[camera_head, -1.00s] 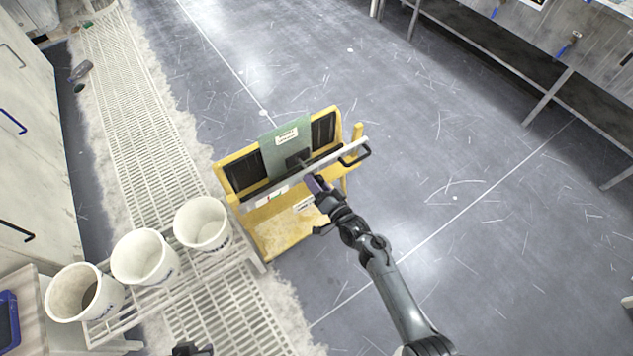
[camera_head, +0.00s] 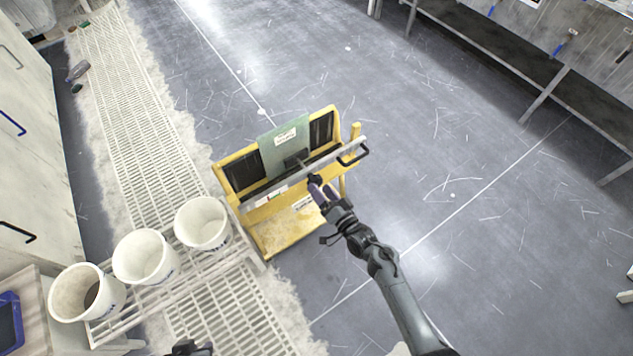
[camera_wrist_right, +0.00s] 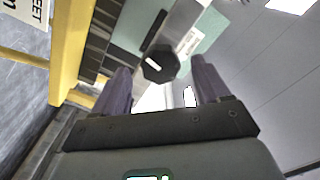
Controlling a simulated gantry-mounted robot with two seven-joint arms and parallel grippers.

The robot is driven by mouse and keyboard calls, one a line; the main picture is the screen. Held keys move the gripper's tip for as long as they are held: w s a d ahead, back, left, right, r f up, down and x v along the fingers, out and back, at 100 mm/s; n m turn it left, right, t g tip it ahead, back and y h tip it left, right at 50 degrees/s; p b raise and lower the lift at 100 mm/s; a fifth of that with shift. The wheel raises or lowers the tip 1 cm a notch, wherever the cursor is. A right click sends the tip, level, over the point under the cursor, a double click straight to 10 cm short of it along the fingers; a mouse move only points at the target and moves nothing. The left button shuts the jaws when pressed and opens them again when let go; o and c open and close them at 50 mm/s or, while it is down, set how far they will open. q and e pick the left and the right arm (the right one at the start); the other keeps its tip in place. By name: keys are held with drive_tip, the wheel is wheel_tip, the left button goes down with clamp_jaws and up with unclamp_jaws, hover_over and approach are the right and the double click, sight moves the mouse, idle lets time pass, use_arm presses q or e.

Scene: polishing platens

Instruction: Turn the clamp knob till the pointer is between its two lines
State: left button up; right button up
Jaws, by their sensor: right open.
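The clamp knob (camera_wrist_right: 160,62) is black and many-sided, with a short white bar on its face, in the right wrist view. It sits on the pale clamp rail ahead of my right gripper. In the head view the knob (camera_head: 314,180) is a small dark spot at the rail's front. My right gripper (camera_head: 322,193) is open just in front of it. Its purple fingers (camera_wrist_right: 161,84) stand apart on either side below the knob, with nothing between them. The pointer's two lines cannot be made out. A dark part at the bottom edge may be my left gripper (camera_head: 190,348).
The yellow cart (camera_head: 275,238) carries a green plate (camera_head: 285,146) behind the rail (camera_head: 290,183). A black handle (camera_head: 354,155) sticks out at the rail's right end. Several white buckets (camera_head: 146,257) stand on a rack at left. The floor right of the cart is clear.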

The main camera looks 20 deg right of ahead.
drive_tip(key=p+v, duration=0.1)
drive_tip(key=v, duration=0.6)
drive_tip(key=shift+w, duration=0.1)
